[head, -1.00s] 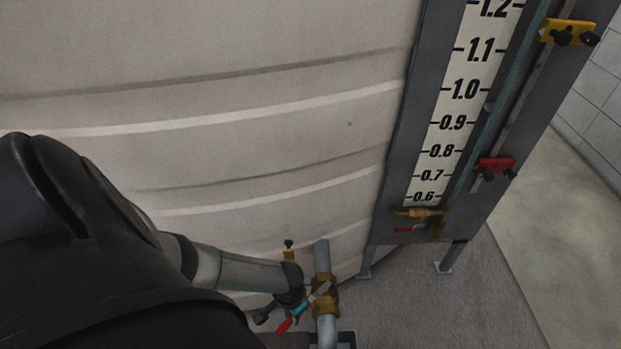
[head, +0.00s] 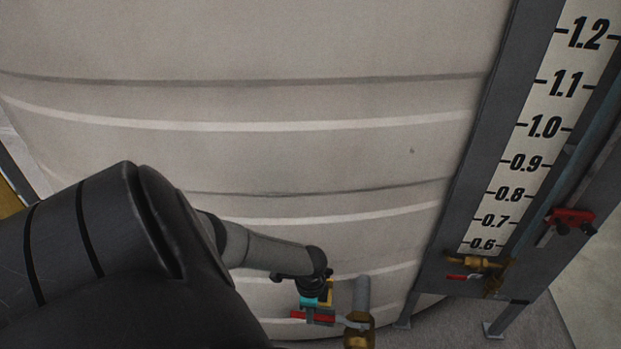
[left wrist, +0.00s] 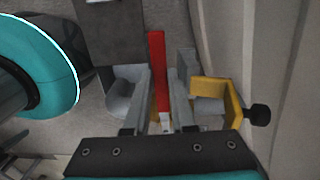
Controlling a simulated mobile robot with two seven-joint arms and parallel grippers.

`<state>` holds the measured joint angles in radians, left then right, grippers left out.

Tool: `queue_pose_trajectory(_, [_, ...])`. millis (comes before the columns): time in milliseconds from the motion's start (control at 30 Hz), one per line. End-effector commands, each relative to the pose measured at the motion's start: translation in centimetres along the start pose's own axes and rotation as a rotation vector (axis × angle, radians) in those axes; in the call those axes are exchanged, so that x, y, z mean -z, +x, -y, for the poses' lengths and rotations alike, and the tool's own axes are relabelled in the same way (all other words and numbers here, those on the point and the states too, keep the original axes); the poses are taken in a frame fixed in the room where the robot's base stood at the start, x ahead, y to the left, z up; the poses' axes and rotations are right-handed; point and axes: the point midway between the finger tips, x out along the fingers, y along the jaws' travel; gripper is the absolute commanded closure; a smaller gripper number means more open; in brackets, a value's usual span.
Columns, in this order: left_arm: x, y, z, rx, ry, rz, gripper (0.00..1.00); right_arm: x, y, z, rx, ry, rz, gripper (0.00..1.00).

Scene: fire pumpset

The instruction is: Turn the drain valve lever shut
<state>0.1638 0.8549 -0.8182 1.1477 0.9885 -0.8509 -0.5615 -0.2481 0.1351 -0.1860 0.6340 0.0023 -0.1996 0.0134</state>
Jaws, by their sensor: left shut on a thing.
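The drain valve has a brass body (head: 358,332) on a grey upright pipe (head: 362,292) at the bottom of the head view. Its red lever (head: 299,315) points left, roughly level in the picture. My left gripper (head: 316,304) comes down on the lever from the left, and the arm partly hides it. In the left wrist view the red lever (left wrist: 157,62) runs between the two fingers of my left gripper (left wrist: 160,95), which is shut on it. The lever's far end sticks out past the fingertips. My right gripper is not in view.
A large pale tank (head: 250,155) stands close behind the valve. A level gauge board (head: 535,140) with brass and red-handled fittings stands at the right. A yellow bracket (left wrist: 215,88) with a black knob (left wrist: 259,114) is close beside the fingers.

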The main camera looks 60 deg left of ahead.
Motion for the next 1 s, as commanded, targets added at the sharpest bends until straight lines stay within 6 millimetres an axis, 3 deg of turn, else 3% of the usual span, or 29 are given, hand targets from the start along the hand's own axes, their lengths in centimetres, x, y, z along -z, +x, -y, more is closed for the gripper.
queue_pose_trajectory(200, [0.01,0.01,0.65,0.003,0.041,0.000,1.00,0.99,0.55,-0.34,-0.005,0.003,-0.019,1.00])
queue_pose_trajectory(600, [0.05,-0.07,0.82,0.006,0.050,-0.001,1.00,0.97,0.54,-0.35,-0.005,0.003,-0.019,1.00])
queue_pose_trajectory(633, [0.05,-0.07,0.83,0.006,0.050,-0.001,0.76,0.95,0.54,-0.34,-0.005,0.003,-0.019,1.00])
queue_pose_trajectory(900, [0.05,-0.04,0.72,0.003,0.047,-0.001,0.46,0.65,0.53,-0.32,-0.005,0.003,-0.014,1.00])
queue_pose_trajectory(1000, [0.05,-0.03,0.67,0.002,0.047,-0.001,0.46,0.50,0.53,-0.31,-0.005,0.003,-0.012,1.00])
